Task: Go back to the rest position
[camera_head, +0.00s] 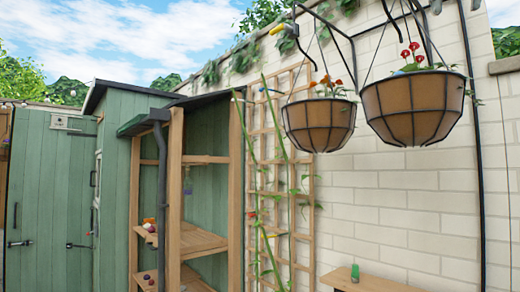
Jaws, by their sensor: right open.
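My right gripper (456,5) shows only as two grey fingertips at the top edge, on the right, above the right hanging basket. The fingertips are apart, with nothing seen held between them. The rest of this gripper is cut off by the frame. My left gripper is not in view. The right hanging basket (413,108) is a brown bowl in a dark wire frame with red flowers. The left hanging basket (318,126) is similar, with orange-red flowers, and hangs lower and further left.
Dark brackets hold the baskets by a pale brick wall (400,210). A wooden trellis (298,225) with climbing plants stands left of it. Further left are a wooden shelf unit (195,240) and a green shed (60,200). A small green item (355,272) sits on a wooden ledge (375,285).

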